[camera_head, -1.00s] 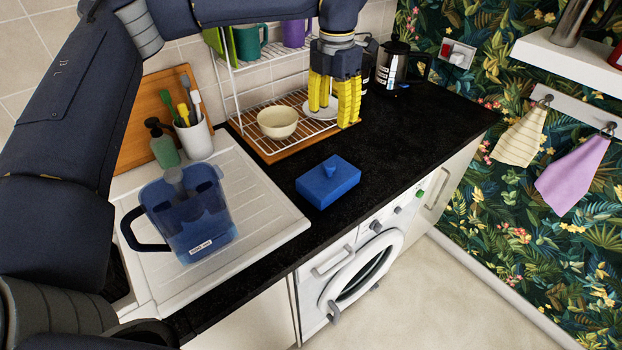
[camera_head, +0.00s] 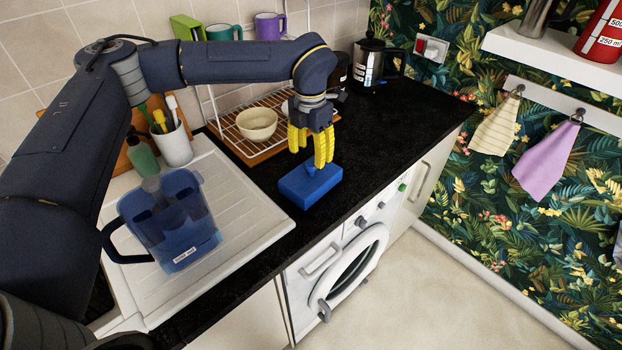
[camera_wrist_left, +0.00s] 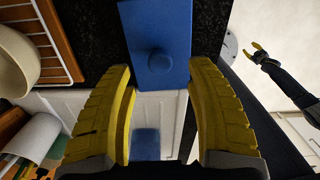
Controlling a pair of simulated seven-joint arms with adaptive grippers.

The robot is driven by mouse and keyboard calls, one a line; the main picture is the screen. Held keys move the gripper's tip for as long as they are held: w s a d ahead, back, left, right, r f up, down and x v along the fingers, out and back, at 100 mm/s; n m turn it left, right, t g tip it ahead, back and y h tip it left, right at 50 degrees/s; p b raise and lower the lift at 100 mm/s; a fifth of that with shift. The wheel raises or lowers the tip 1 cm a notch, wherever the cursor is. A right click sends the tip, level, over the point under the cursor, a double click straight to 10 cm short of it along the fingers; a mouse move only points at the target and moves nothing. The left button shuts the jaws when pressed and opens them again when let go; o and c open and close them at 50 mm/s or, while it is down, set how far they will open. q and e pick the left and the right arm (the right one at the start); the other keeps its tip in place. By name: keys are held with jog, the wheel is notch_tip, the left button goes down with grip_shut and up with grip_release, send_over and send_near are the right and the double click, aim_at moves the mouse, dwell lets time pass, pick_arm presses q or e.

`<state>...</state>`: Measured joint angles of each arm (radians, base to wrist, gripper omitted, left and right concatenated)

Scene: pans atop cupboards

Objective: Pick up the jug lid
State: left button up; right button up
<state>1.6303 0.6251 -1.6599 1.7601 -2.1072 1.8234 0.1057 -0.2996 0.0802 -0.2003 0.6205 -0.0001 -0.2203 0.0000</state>
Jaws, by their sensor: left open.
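The jug lid (camera_head: 318,188) is a blue rectangular block with a small knob on top, lying flat on the black worktop. It also shows in the left wrist view (camera_wrist_left: 157,25), with its round knob near the fingertips. My left gripper (camera_head: 311,158) is open and empty, pointing down over the lid. In the left wrist view, its yellow fingers (camera_wrist_left: 161,72) stand apart on either side of the knob's line; contact is not visible. The open blue clear jug (camera_head: 183,232) stands on the white drainer. My right gripper (camera_wrist_left: 258,51) shows small in the left wrist view, fingers apart.
A wire dish rack (camera_head: 232,137) with a cream bowl (camera_head: 257,124) stands behind the lid. A utensil pot (camera_head: 175,146) and soap bottle (camera_head: 141,157) stand behind the jug. The worktop right of the lid is clear.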

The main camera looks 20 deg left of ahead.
aim_at(311, 163)
pick_arm(q)
jog(key=shift+w+f, duration=0.1)
jog(key=shift+f, duration=2.5)
grip_shut()
